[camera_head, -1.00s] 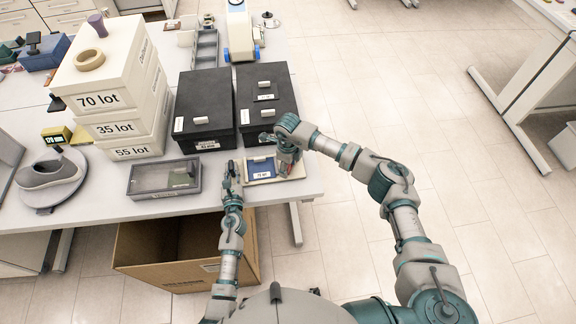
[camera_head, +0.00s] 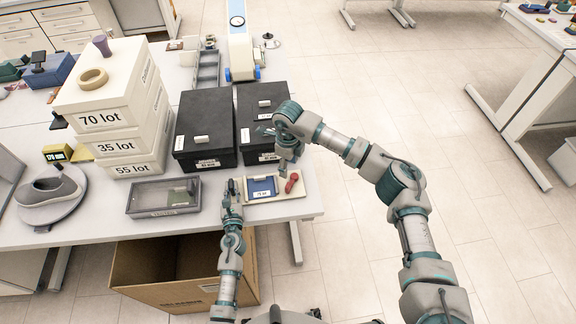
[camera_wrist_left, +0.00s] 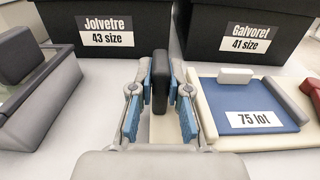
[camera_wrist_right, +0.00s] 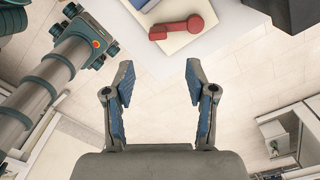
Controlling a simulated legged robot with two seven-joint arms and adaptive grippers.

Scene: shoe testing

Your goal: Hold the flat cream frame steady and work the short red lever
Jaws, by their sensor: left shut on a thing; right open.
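The flat cream frame (camera_head: 262,198) lies near the table's front edge, with a blue panel (camera_head: 262,187) marked "75 lot" in it. The short red lever (camera_head: 291,183) sits at its right end, and also shows in the right wrist view (camera_wrist_right: 183,27). My left gripper (camera_head: 231,186) is at the frame's left end. In the left wrist view its fingers (camera_wrist_left: 158,112) are shut on a dark upright grip (camera_wrist_left: 160,82) above a cream strip. My right gripper (camera_wrist_right: 160,82) is open and empty, above and apart from the lever; its fingertips are unclear in the head view.
Two black boxes (camera_head: 205,128) stand behind the frame. A grey lidded tray (camera_head: 163,198) lies to the left, by stacked cream lot boxes (camera_head: 105,125). An open cardboard box (camera_head: 180,285) stands below the table edge.

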